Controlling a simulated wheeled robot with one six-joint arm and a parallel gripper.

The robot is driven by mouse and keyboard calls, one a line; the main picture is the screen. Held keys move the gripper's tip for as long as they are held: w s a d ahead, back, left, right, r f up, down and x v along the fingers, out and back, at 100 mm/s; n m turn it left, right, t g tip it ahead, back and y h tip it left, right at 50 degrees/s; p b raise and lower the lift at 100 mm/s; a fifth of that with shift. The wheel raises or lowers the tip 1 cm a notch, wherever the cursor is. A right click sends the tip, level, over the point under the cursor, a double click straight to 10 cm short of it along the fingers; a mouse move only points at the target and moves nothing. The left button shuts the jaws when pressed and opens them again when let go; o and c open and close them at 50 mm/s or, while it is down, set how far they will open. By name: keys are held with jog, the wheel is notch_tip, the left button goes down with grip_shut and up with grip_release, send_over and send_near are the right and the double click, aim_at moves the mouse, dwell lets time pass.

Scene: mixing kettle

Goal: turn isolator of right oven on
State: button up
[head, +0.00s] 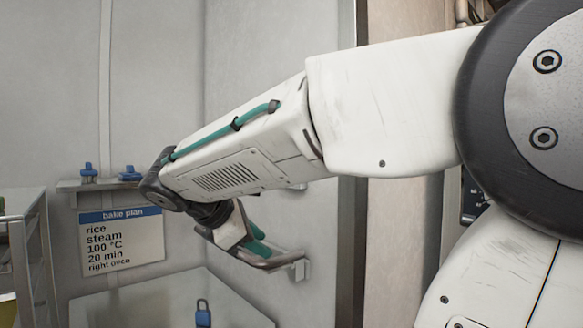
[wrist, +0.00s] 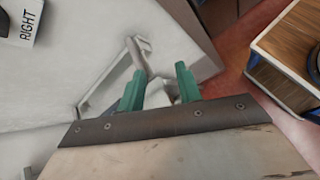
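My gripper (head: 258,247) is close to the grey wall in the head view, left of the dark upright edge. In the wrist view its two green fingers (wrist: 159,80) stand apart, with no object clearly held between them. A grey metal bar or handle (wrist: 139,52) shows just beyond the left finger; I cannot tell whether they touch. A white label reading "RIGHT" (wrist: 27,22) is at the top left of the wrist view. I cannot clearly make out the isolator or its setting, and the right oven is not clearly in view.
A bake plan sign (head: 122,245) hangs below a small shelf (head: 70,186) with blue items (head: 89,172). A blue padlock-shaped item (head: 203,315) is below my gripper. A wood-topped item (wrist: 290,42) is at the wrist view's right.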

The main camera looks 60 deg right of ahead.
jog(key=w+d+r+n+g+h, duration=0.1)
jog(key=w+d+r+n+h, duration=0.3)
jog(key=r, duration=0.3)
jog(key=w+d+r+n+g+h, duration=0.2)
jog(key=w+d+r+h, duration=0.1)
jog(key=w+d+r, duration=0.3)
jog(key=x, duration=0.6)
jog(key=shift+w+r+h, duration=0.3)
jog(key=shift+r, duration=0.25)
jog(key=shift+d, duration=0.2)
